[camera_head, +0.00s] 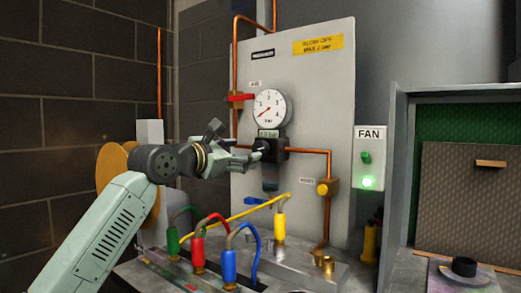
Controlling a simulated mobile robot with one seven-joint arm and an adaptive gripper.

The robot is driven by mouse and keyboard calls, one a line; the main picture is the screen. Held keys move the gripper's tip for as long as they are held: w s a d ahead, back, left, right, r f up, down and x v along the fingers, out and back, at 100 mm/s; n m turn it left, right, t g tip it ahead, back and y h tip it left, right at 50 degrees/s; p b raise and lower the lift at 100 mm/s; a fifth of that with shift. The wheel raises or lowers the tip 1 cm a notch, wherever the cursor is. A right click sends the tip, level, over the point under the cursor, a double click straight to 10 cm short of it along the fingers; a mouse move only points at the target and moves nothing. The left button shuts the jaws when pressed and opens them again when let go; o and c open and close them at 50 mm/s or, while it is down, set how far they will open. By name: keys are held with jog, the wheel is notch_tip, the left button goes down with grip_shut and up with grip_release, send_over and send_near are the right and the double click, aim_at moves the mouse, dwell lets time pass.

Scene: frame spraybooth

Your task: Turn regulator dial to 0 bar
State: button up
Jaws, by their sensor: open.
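The pressure gauge (268,108) has a round white face with a red needle pointing to the lower left. The black regulator dial (262,147) sits on the regulator body under the display, facing my arm. My gripper (252,156) is open at the dial, with its fingers close around or beside it. I cannot tell whether they touch it. The fingers partly hide the dial.
Copper pipes run over the grey panel (335,90). A red valve lever (241,97) is upper left of the regulator, and a yellow-brass fitting (327,187) is lower right.

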aim_at(258, 149)
jog(key=p+x, duration=0.1)
jog(key=x, duration=0.7)
jog(key=shift+s+p, duration=0.1)
jog(key=shift+p, duration=0.2)
jog(key=shift+c, duration=0.3)
jog(key=c, duration=1.1)
